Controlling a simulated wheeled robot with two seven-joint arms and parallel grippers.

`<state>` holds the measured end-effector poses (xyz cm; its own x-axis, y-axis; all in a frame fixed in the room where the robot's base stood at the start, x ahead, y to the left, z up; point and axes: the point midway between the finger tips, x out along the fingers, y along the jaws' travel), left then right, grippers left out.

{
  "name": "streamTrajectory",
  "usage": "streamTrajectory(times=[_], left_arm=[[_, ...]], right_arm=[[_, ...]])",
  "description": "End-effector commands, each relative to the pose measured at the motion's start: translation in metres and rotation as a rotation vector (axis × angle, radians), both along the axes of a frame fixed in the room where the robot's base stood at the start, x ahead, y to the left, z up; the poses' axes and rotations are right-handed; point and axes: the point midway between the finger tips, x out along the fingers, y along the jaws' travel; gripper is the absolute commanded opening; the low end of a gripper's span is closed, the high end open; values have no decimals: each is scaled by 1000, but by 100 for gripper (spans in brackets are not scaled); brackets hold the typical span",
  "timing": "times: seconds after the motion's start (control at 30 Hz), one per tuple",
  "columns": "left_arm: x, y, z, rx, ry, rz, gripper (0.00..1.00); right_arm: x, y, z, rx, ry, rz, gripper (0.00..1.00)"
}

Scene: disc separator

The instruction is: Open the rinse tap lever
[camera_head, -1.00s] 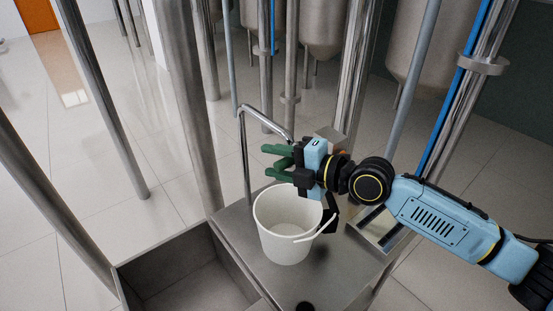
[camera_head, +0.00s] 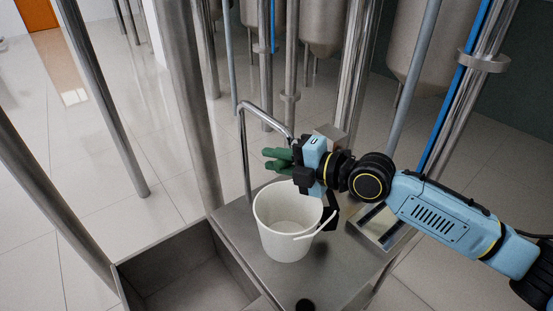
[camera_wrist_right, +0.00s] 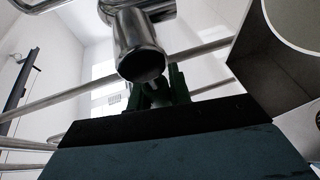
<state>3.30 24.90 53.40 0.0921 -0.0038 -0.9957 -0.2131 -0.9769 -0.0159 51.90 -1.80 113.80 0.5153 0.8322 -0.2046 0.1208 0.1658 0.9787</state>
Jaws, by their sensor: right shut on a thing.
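The rinse tap is a bent chrome pipe (camera_head: 244,150) that rises from the steel counter, and its spout reaches right toward my right gripper. In the right wrist view the open end of the tap spout (camera_wrist_right: 140,55) is close in front of my gripper. My right gripper (camera_head: 275,160) has green fingers and points left beside the spout, above the white bucket. In the wrist view its fingers (camera_wrist_right: 163,90) are shut on a small part just behind the spout, which appears to be the tap lever. The lever is mostly hidden by the fingers and spout. My left gripper is out of view.
The white bucket (camera_head: 287,247) stands upright on the steel counter (camera_head: 238,228) under my gripper. A deep steel basin (camera_head: 180,270) lies to the left. Steel posts (camera_head: 190,100) and tanks (camera_head: 418,45) stand behind.

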Motion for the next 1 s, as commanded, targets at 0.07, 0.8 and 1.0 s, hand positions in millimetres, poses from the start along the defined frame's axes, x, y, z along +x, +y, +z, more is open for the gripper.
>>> streamTrajectory(times=[0.07, 0.8, 1.0], left_arm=[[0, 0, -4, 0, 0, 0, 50], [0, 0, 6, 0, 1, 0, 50], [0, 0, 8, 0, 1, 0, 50]], right_arm=[[1, -1, -4, -37, -29, 0, 0], [7, -9, -27, -414, -301, 0, 0], [8, -11, -30, -446, -324, 1, 0]])
